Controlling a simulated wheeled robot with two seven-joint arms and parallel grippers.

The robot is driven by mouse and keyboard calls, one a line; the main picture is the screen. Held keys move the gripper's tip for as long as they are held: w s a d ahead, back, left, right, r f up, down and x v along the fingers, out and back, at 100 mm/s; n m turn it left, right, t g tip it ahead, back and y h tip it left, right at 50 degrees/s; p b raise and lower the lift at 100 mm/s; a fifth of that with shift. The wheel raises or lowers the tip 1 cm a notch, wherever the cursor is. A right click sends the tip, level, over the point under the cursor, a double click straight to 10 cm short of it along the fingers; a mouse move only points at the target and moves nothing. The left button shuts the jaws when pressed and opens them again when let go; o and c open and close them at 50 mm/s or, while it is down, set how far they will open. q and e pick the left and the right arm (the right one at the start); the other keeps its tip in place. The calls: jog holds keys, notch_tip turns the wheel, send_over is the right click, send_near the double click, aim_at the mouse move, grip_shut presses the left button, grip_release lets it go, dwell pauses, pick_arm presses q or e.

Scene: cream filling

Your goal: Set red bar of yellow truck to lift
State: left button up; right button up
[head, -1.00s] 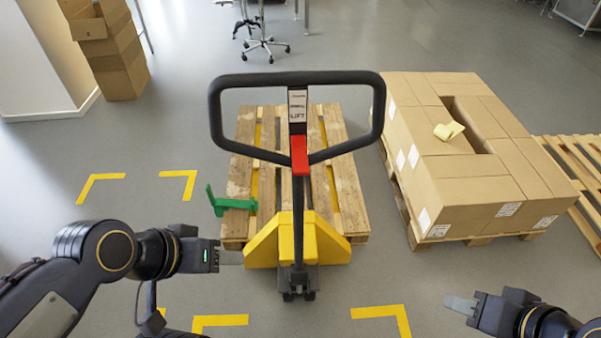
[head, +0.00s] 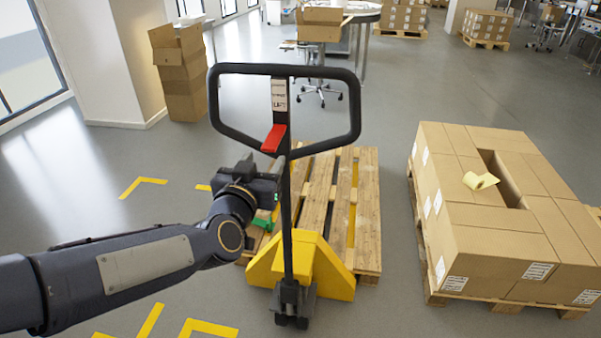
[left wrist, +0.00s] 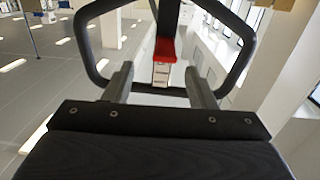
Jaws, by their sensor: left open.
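The yellow truck (head: 311,262) stands upright with its black loop handle (head: 355,105) raised. The red bar (head: 274,138) sits on the handle's stem, below a label that reads LIFT (head: 279,97). In the head view it tilts down to the left. In the left wrist view the red bar (left wrist: 165,49) shows between and beyond the two open fingertips (left wrist: 159,72). I cannot tell whether the fingers touch anything. My right gripper is out of view.
A wooden pallet (head: 367,215) lies behind the truck. A pallet of cardboard boxes (head: 480,240) with a yellow roll (head: 481,180) stands at right. A green piece (head: 265,222) is partly hidden by my arm. Open floor lies between the pallets.

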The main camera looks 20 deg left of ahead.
aim_at(268, 149)
pick_arm(q)
jog(key=shift+w+a+y, duration=0.1)
jog(key=shift+y, duration=0.2)
jog(key=shift+w+a, duration=0.1)
jog(key=shift+w, duration=0.1)
jog(key=x, duration=0.7)
jog(key=shift+w+a+r, duration=0.1)
jog(key=shift+w+r, duration=0.05)
jog(key=shift+r, duration=0.05)
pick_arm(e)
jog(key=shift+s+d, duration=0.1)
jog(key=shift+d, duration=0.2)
